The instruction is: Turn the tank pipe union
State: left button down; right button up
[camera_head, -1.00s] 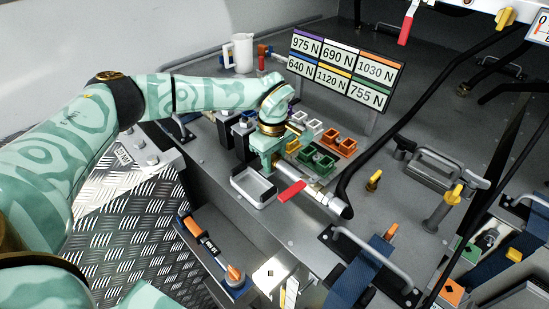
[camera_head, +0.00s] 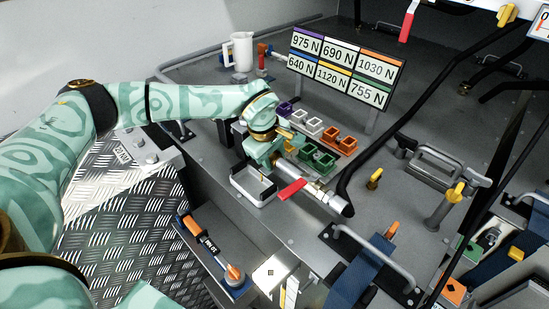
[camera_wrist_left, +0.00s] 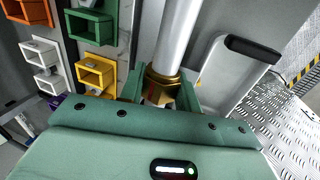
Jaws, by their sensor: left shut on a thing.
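The brass pipe union (camera_wrist_left: 163,85) is a hexagonal nut on a silver pipe (camera_wrist_left: 181,35) in the left wrist view. My left gripper (camera_wrist_left: 160,92) is shut on the union, with one green finger on each side of it. In the head view my left gripper (camera_head: 277,163) is at the near left end of the tank pipe (camera_head: 320,194) and hides the union there. My right gripper is not in view.
A grey open tray (camera_head: 247,195) lies close below the gripper. Green sockets (camera_head: 317,158), orange sockets (camera_head: 338,143) and white sockets (camera_head: 307,125) stand just behind. A force label board (camera_head: 340,70) stands farther back.

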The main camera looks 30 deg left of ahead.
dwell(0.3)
pick_arm(q)
jog(key=shift+f+t+b, duration=0.2)
jog(key=shift+t+b, duration=0.6)
jog(key=c, duration=0.9)
grip_release()
jog(key=shift+r, duration=0.15)
jog(key=p+v, duration=0.3)
jog(key=v, duration=0.1)
jog(key=p+v, duration=0.3)
jog(key=v, duration=0.1)
jog(key=shift+a+p, duration=0.2)
jog(key=shift+p, duration=0.15)
jog(key=o, duration=0.5)
jog(key=shift+o, duration=0.2)
